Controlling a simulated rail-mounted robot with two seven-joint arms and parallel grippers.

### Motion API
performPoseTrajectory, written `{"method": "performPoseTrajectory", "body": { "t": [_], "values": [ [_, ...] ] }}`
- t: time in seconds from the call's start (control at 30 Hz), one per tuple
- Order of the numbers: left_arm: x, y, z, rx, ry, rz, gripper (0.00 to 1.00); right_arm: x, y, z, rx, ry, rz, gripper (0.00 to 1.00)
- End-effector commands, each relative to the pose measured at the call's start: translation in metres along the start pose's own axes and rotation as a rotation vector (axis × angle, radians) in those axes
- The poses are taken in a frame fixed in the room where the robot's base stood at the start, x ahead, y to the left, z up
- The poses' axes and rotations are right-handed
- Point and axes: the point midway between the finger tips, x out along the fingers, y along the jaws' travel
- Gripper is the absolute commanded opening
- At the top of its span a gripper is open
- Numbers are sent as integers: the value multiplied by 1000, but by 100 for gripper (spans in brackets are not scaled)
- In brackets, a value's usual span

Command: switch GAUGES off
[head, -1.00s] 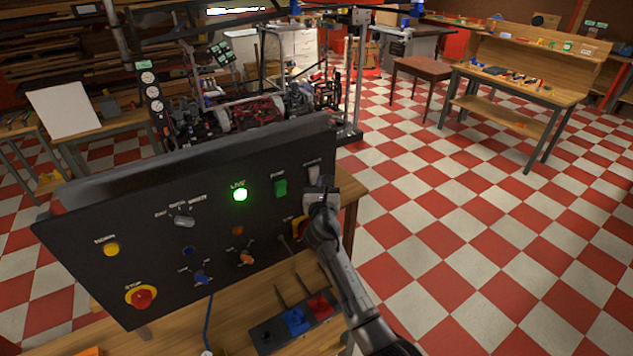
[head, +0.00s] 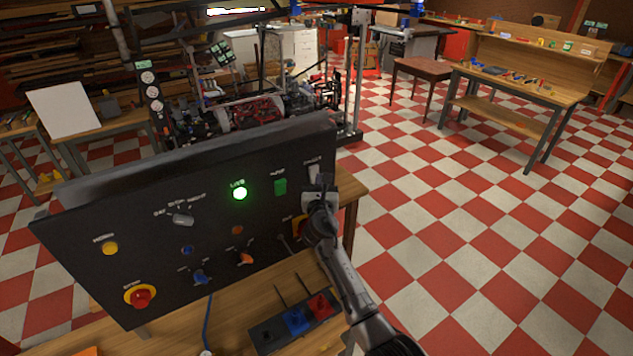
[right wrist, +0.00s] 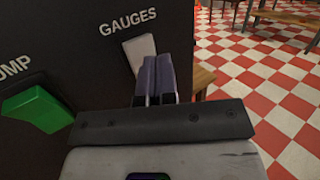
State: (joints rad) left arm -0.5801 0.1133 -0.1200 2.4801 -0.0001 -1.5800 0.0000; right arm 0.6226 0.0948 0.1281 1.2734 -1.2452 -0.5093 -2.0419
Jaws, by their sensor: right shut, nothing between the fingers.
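The GAUGES switch (right wrist: 141,50) is a pale grey-white rocker under its label on the dark control panel (head: 130,210). In the head view the switch (head: 313,172) sits at the panel's upper right, partly covered by my right gripper (head: 322,182). In the right wrist view the fingers of my right gripper (right wrist: 157,75) are shut together and empty. Their tips overlap the lower right part of the switch in the picture; whether they touch it I cannot tell. My left gripper is not in view.
The green PUMP rocker (right wrist: 38,108) is left of GAUGES. A lit green LIVE lamp (head: 240,193), a selector knob (head: 183,219) and a red stop button (head: 140,296) are on the panel. A tray with blue and red parts (head: 297,320) lies on the bench below.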

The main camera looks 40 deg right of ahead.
Motion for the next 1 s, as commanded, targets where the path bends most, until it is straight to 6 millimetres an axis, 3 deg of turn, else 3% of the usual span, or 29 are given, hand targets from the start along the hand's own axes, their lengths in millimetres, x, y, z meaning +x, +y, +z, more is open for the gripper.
{"method": "performPoseTrajectory", "body": {
  "t": [1.0],
  "values": [
    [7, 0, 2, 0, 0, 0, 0, 5, 4, -4, 0, 0, 1, 0]
  ]
}}
